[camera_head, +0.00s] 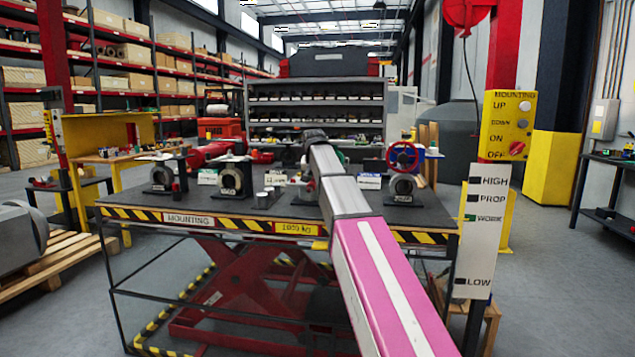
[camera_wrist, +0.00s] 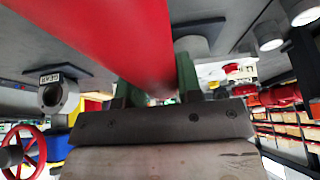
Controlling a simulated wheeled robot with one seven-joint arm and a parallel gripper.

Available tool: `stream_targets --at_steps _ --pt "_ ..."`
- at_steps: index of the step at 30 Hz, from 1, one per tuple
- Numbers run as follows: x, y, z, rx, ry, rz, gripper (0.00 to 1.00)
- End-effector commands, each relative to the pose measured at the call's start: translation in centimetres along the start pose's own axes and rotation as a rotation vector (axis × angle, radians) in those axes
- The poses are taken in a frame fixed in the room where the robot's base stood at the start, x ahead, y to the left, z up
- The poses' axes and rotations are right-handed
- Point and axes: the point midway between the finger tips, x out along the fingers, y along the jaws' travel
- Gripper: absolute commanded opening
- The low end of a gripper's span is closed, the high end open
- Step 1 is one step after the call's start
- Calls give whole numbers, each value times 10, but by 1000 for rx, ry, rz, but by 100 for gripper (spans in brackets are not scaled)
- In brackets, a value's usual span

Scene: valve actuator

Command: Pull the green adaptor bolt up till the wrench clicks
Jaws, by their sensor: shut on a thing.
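In the wrist view a thick red bar (camera_wrist: 110,35), which may be the wrench's handle, runs from the upper left down between the two green fingers of my gripper (camera_wrist: 158,86). My gripper is shut on this bar. In the head view my arm reaches over the lift table (camera_head: 280,213), and its end hides most of what it holds. A bit of green (camera_head: 341,157) shows just right of my arm's end; I cannot tell whether it is the adaptor bolt. The wrench's working end is not clearly visible.
Grey valve bodies (camera_head: 233,178) stand left on the table. A red handwheel (camera_head: 403,157) on a grey body stands right; it also shows in the wrist view (camera_wrist: 25,150). A height-label board (camera_head: 478,235) and yellow control panel (camera_head: 507,125) stand at right. Shelves (camera_head: 315,105) are behind.

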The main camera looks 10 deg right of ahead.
Motion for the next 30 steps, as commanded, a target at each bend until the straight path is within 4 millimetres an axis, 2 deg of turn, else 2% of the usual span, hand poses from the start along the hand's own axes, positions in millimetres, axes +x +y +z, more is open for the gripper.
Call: stream_targets --at_steps 9,30 --pt "0 -9 -2 60 7 26 0" --pt "1 -17 -3 114 8 51 0"
